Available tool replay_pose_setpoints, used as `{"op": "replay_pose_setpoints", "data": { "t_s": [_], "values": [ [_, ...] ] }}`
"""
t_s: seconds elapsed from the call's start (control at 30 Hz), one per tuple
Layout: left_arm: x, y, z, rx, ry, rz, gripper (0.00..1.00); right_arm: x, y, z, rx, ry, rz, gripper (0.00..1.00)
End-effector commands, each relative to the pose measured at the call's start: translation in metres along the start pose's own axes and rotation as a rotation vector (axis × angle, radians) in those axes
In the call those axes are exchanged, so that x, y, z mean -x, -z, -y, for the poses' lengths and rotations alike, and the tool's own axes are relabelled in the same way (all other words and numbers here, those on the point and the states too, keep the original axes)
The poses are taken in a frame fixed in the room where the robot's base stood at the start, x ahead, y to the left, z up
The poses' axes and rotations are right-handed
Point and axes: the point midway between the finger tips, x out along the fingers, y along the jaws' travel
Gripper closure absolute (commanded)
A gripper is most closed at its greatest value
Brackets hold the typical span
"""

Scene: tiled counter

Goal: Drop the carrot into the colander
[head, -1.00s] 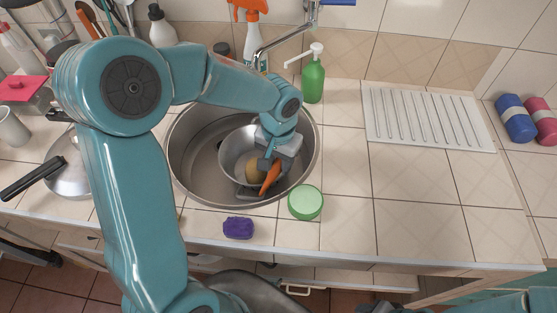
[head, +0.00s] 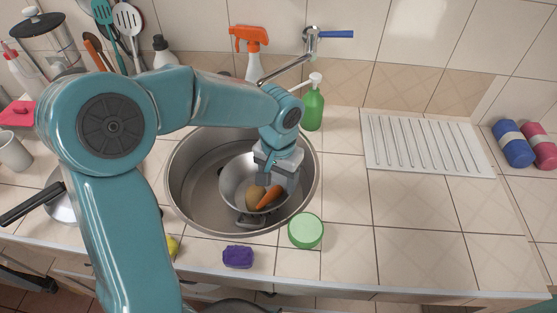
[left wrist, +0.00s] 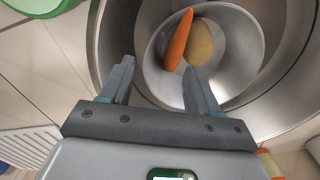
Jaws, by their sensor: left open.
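The orange carrot (head: 269,197) lies in the metal colander (head: 232,178), against a round tan potato-like item (head: 254,197). The colander sits inside the round sink. The left wrist view shows the carrot (left wrist: 178,40) beside the tan item (left wrist: 200,42) within the colander wall (left wrist: 245,45). My left gripper (head: 272,181) is over the colander, its fingers apart and empty. In the left wrist view the open fingers (left wrist: 158,73) are clear of the carrot. My right gripper is out of view.
The sink rim (head: 176,200) surrounds the colander. A green round lid or tub (head: 306,231) and a purple sponge (head: 238,257) lie in front. A green soap bottle (head: 313,108) and the faucet (head: 284,68) stand behind. The counter to the right is mostly clear.

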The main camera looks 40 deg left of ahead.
Motion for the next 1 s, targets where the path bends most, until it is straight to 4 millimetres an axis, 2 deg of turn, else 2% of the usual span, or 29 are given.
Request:
{"op": "replay_pose_setpoints", "data": {
  "t_s": [0.03, 0.1, 0.33, 0.5, 1.0],
  "values": [
    [0.015, 0.001, 0.0, 0.0, -0.001, -0.005, 0.39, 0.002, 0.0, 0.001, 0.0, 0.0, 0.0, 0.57],
    [0.031, 0.001, -0.001, -0.001, -0.001, -0.006, 0.39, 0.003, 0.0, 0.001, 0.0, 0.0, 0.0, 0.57],
    [0.068, 0.001, 0.0, -0.001, -0.001, -0.002, 0.39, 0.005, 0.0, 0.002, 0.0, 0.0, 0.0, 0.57],
    [0.076, 0.0, 0.0, -0.001, -0.001, 0.0, 0.39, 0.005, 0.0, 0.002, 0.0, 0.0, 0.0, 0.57],
    [0.076, 0.0, 0.0, 0.0, -0.001, 0.001, 0.39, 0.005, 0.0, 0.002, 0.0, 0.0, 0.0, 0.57]
  ]
}}
